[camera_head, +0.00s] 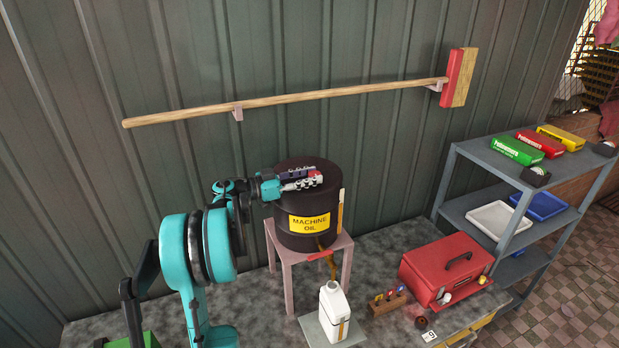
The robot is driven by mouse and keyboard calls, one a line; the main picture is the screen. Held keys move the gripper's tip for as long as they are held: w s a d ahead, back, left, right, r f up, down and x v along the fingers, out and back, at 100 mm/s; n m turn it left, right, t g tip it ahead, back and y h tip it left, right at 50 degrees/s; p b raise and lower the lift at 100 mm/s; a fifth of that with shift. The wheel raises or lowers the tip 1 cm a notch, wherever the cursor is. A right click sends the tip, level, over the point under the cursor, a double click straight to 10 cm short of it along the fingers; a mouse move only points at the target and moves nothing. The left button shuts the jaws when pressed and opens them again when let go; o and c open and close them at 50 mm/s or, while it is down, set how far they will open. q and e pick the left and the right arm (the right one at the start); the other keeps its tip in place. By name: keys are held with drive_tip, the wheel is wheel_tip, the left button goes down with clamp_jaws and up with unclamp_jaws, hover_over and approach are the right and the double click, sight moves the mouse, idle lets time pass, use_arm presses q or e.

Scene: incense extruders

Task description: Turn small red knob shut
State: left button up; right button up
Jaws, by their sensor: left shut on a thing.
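A dark drum (290,232) with a yellow "MACHINE OIL" label stands upright on a pinkish stool. My left gripper (317,177) reaches in from the left over the drum's top. Its fingers are shut on a small red knob (313,173), of which only a little shows between the fingertips. A brown streak (330,266) runs down from the drum's lower front towards a white jug (335,309) below. A flat red piece (319,255) shows at the drum's foot. My right gripper is not in view.
The stool (288,285) stands on a grey worktop (232,292). A red toolbox (440,268) and a small wooden block (386,305) lie to the right. A grey shelf (480,205) stands beyond. A long-handled broom (290,97) hangs on the wall above.

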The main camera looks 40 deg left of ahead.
use_arm(q)
drive_tip(key=o, duration=1.2)
drive_tip(key=shift+c, duration=0.2)
drive_tip(key=shift+s, duration=0.1)
drive_tip(key=v, duration=1.2)
drive_tip(key=shift+f, duration=0.1)
